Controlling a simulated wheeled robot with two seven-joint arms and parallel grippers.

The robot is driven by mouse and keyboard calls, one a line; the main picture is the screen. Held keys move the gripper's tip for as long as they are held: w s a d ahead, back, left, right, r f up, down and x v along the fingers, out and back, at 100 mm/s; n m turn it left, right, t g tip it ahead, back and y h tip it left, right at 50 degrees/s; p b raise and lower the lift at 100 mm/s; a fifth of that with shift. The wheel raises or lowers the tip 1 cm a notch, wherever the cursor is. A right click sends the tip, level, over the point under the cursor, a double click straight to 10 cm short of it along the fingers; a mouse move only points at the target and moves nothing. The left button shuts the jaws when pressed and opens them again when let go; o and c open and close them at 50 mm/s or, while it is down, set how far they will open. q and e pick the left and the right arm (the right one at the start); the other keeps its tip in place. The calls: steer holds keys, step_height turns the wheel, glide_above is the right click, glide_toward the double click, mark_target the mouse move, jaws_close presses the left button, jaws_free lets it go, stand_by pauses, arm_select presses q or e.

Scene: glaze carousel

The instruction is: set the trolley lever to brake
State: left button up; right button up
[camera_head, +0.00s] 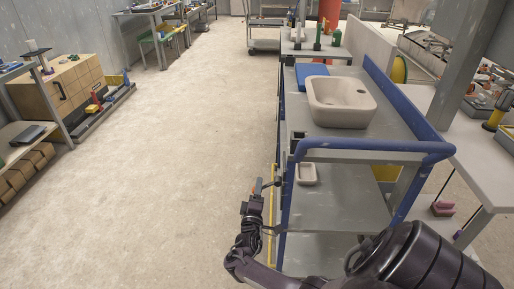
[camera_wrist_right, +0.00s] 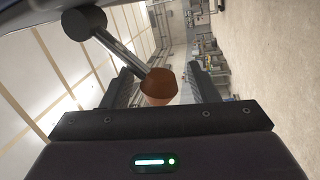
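The trolley (camera_head: 340,156) has a blue tubular frame and grey shelves, and stands right of centre in the head view. Its lever (camera_wrist_right: 122,45) is a metal rod with a dark round pivot and a brown-orange knob (camera_wrist_right: 159,83). In the head view my right gripper (camera_head: 256,195) is beside the trolley's near left corner. Brake markings are not readable. My left gripper is not in view.
A beige basin (camera_head: 341,102) and a blue item (camera_head: 311,72) are on the trolley's top, with a small pale dish (camera_head: 307,174) below. A workbench (camera_head: 480,165) stands close on the right. The floor left of the trolley is clear.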

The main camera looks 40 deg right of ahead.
steer(key=shift+a, duration=0.1)
steer(key=v, duration=0.7)
steer(key=shift+s+a, duration=0.25)
steer(key=shift+a, duration=0.05)
stand_by(0.3)
